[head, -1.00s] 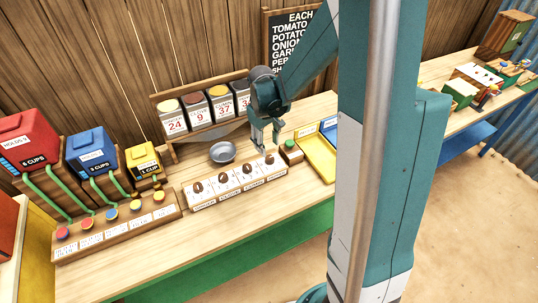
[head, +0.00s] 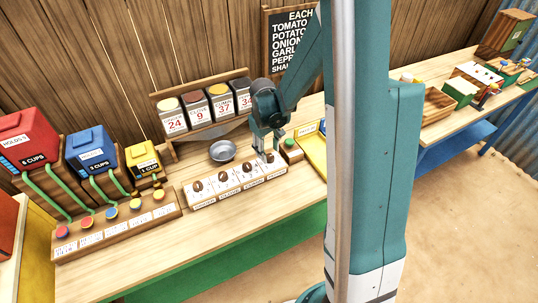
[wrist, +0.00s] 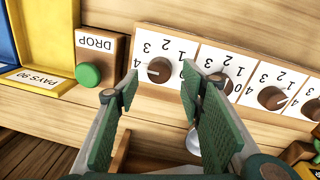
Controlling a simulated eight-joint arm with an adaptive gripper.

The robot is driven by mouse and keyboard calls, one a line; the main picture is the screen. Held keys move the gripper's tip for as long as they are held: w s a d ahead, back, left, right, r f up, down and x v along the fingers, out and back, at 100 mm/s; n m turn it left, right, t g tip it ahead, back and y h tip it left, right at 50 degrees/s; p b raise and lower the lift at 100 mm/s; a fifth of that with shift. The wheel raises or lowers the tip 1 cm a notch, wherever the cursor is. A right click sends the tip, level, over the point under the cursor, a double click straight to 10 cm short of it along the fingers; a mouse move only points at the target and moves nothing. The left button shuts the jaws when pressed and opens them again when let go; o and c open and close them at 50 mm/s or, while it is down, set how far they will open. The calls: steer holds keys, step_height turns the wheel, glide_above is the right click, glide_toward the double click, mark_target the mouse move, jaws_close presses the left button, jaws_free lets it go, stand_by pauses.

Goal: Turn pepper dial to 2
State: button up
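The dial panel (head: 237,188) is a white strip on a wooden block with a row of brown dials. The end dial (head: 270,158), at the right in the head view, stands where the pepper label seems to be, but the label is too small to read surely. My gripper (head: 269,150) is over this dial. In the wrist view my open gripper (wrist: 159,78) has the end dial (wrist: 160,69) in line between its fingertips, apparently untouched. Its pale pointer mark faces left there, away from the 1 and 2. Whether the fingertips reach down around it, I cannot tell.
A green button (wrist: 88,75) on a wooden block marked DROP is beside the panel. A metal bowl (head: 222,151) sits behind the panel, below numbered spice bins (head: 198,112). A yellow tray (wrist: 50,85) is past the button. The table front is clear.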

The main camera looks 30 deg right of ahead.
mark_target(270, 158)
steer(key=shift+d+f, duration=0.1)
steer(key=shift+f, duration=1.25)
steer(key=c, duration=0.9)
